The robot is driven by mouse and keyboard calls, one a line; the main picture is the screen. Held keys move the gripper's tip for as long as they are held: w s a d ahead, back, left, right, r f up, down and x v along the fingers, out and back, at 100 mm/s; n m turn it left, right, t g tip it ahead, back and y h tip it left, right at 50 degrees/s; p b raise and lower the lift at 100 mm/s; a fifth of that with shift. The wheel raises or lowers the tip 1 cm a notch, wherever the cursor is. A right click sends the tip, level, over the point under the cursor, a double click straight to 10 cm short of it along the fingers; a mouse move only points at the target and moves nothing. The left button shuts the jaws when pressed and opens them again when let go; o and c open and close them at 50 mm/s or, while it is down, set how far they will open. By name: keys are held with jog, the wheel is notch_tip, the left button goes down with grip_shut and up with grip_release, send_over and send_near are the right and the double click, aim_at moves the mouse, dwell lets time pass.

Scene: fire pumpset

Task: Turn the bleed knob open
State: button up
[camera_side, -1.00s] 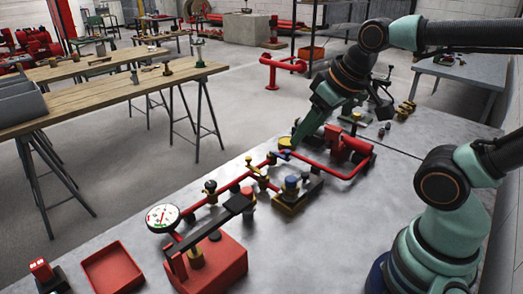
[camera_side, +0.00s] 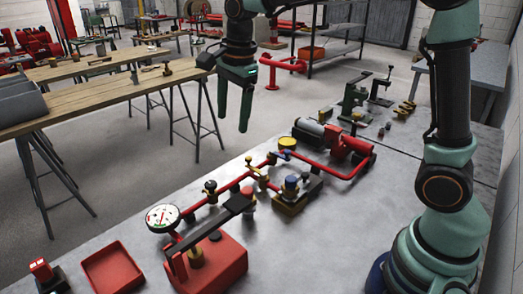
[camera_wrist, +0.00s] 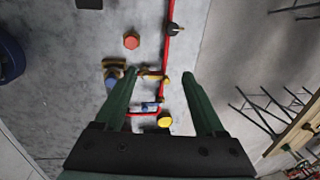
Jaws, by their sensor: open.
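My gripper (camera_side: 233,122) hangs high above the bench, fingers pointing down, open and empty. It also shows in the wrist view (camera_wrist: 160,76), with pipe fittings visible between and beyond its fingers. No label shows which knob is the bleed knob. The red pipe line carries a dark-topped brass fitting (camera_side: 210,188), a brass valve (camera_side: 262,178), a blue handle (camera_side: 284,154) and a yellow round cap (camera_side: 287,142). In the wrist view the blue handle (camera_wrist: 150,106) and yellow cap (camera_wrist: 164,121) lie between the fingers, well below them. Nothing touches the gripper.
A red pump box (camera_side: 225,262) with a black lever, a pressure gauge (camera_side: 163,217) and a red tray (camera_side: 112,268) stand at the front. A red motor unit (camera_side: 350,148) and green vise (camera_side: 353,100) stand farther back.

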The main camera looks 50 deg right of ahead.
aim_at(211, 183)
jog(key=w+a+f+m+g, duration=0.2)
jog(key=w+a+f+m, duration=0.2)
jog(key=w+f+m, duration=0.4)
jog(key=shift+m, duration=0.5)
jog(key=f, duration=0.3)
jog(key=s+f, duration=0.1)
jog(key=f, duration=0.7)
jog(key=shift+s+d+f, duration=0.1)
jog(key=shift+s, duration=0.25)
grip_shut()
